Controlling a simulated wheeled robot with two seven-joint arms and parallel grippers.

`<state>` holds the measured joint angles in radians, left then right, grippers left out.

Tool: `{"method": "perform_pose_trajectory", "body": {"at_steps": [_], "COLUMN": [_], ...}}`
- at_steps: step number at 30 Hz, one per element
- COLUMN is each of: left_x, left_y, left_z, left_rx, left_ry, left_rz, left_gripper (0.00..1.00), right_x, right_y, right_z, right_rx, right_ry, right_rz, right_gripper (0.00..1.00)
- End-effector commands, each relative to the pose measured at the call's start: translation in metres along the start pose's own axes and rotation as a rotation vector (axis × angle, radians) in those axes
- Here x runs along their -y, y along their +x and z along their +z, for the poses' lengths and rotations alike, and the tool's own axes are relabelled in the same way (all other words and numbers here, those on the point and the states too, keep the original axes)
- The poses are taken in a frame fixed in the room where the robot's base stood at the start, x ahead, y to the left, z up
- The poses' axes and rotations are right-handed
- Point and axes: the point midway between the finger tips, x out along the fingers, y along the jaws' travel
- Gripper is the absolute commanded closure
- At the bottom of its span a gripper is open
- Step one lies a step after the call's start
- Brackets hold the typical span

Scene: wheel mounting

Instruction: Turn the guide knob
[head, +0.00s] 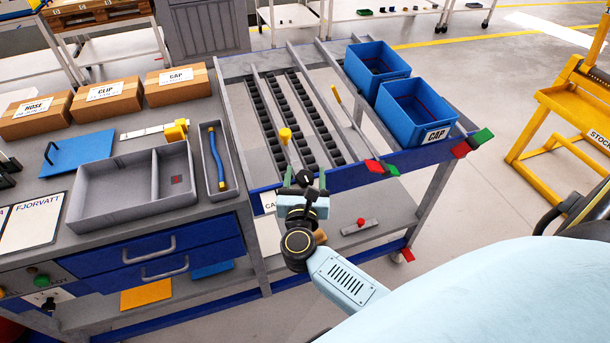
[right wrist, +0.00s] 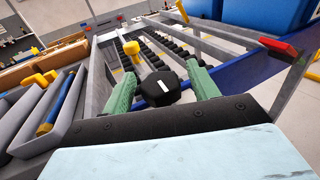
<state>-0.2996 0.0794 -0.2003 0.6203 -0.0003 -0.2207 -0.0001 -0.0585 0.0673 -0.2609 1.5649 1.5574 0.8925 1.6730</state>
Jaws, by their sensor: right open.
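A black knob with a white mark (right wrist: 160,88) is at the front end of the roller rack; it also shows in the head view (head: 305,176). My right gripper (right wrist: 160,68) is open, with its green fingers on either side of the black knob. Gaps show between knob and fingers in the wrist view; contact is hard to judge. In the head view my right gripper (head: 306,190) is at the rack's front edge. A yellow knob (head: 285,135) stands just beyond, on the rack; it also shows in the wrist view (right wrist: 131,48). My left gripper is not in view.
Two blue bins (head: 418,112) stand on the rack's right side. A grey tray (head: 110,200) and a narrow tray with a blue tool (head: 216,160) lie on the bench at left. Cardboard boxes (head: 105,98) line the bench's back. Open floor is at right.

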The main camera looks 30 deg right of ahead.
Motion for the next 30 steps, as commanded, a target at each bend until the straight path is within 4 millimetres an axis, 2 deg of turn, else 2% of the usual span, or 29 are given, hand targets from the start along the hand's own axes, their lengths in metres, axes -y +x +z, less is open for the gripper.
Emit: {"method": "perform_pose_trajectory", "body": {"at_steps": [5, 6, 15, 23, 30], "left_x": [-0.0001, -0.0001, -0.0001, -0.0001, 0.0], "left_y": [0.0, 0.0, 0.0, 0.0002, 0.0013], "left_z": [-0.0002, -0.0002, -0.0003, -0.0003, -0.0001], "left_rx": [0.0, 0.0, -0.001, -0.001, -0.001], "left_ry": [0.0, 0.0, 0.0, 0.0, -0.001], "left_rz": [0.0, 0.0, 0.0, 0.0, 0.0], "left_gripper": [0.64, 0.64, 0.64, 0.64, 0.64], "right_x": [0.0, 0.0, 0.0, 0.0006, 0.0014], "right_y": [0.0, -0.0001, -0.0004, -0.0003, -0.0002], "right_z": [-0.0002, -0.0002, -0.0003, -0.0008, -0.001], "right_rx": [0.0, 0.0, 0.0, 0.001, 0.006], "right_ry": [0.0, -0.001, -0.001, -0.004, -0.016], "right_rz": [0.0, 0.0, 0.0, 0.024, 0.14], "right_gripper": [0.41, 0.43, 0.82, 0.83, 0.83]}}
